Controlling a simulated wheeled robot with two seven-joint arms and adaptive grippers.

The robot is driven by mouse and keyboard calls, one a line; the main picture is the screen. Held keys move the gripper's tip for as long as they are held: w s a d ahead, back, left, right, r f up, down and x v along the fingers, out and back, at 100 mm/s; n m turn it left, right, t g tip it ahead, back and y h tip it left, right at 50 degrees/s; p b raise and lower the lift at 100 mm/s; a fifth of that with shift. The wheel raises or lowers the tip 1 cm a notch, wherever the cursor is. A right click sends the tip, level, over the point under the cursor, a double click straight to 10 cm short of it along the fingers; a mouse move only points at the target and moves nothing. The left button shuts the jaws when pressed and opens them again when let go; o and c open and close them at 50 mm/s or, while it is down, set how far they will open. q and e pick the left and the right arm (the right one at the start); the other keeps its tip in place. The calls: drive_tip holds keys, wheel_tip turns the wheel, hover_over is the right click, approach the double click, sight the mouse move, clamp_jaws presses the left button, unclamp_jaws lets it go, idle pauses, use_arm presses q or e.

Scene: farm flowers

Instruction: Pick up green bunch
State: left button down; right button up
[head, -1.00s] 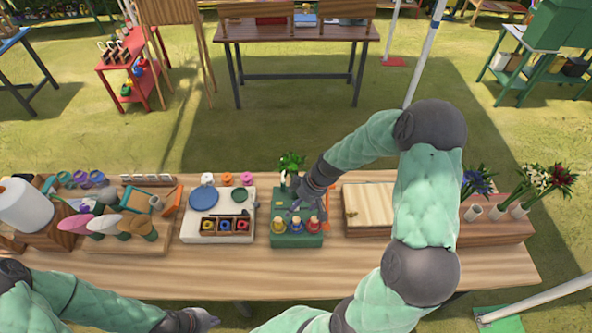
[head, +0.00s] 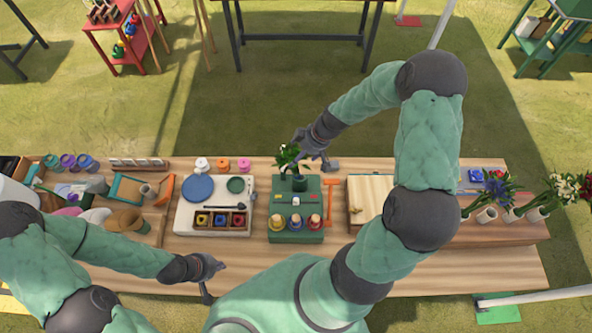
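The green bunch (head: 286,156) is a small leafy cluster standing in a dark green pot or holder (head: 299,184) at the back of the green stand (head: 284,208). My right gripper (head: 314,152) is at the bunch's right and slightly behind it, with its fingers spread apart. One finger is close to the leaves; whether it touches them I cannot tell. My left gripper (head: 216,282) is over the table's front edge, fingers apart and empty, away from the bunch.
Vases with flowers (head: 513,213) stand at the far right. The front strip of the table is mostly clear.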

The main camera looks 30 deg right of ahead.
drive_tip(key=shift+w+a+f, duration=0.1)
drive_tip(key=shift+w+f, duration=0.2)
drive_tip(key=shift+f, duration=0.35)
drive_tip(key=shift+a+f, duration=0.15)
drive_tip(key=shift+f, duration=0.05)
hover_over(296, 172)
drive_tip(key=shift+s+d+p+x, duration=0.1)
drive_tip(key=shift+p+x, duration=0.15)
drive_tip(key=shift+x, duration=0.85)
drive_tip(key=shift+s+d+p+x, duration=0.1)
drive_tip(key=shift+s+p+x, duration=0.1)
drive_tip(key=shift+x, duration=0.9)
drive_tip(key=shift+f, duration=0.1)
drive_tip(key=shift+c, duration=0.3)
drive_tip(key=c, duration=1.6)
